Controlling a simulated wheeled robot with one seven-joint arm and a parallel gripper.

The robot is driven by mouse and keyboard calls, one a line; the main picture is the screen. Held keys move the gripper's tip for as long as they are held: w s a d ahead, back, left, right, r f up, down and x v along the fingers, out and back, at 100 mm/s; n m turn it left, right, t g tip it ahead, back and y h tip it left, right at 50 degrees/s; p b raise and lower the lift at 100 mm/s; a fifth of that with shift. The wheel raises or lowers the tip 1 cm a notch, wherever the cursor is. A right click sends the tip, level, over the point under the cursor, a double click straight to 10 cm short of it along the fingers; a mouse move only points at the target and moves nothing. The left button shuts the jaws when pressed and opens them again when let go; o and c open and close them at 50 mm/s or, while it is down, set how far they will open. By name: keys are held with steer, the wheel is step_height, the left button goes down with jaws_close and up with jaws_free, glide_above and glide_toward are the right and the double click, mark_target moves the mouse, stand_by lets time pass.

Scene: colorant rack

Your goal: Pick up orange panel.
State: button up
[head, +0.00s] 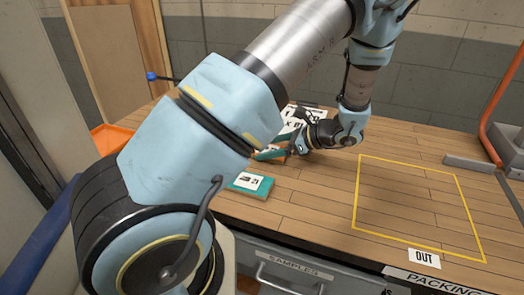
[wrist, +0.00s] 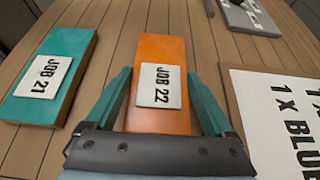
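The orange panel (wrist: 160,52) lies flat on the wooden table and carries a white label reading JOB 22. My gripper (wrist: 160,73) has one teal finger on each side of it in the wrist view. The fingers are spread about as wide as the panel, with the tips close to its side edges; I cannot tell whether they touch. In the head view my gripper (head: 288,150) is low over the table, and the panel there is mostly hidden by my arm and gripper.
A teal panel labelled JOB 21 (wrist: 60,65) lies to the left, also seen in the head view (head: 240,190). A white printed sheet (wrist: 252,105) lies right. An orange bin (head: 112,138) stands at left. The yellow-outlined OUT area (head: 415,205) is empty.

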steer(key=c, duration=0.7)
steer(key=shift+c, duration=0.2)
steer(key=shift+r, duration=0.15)
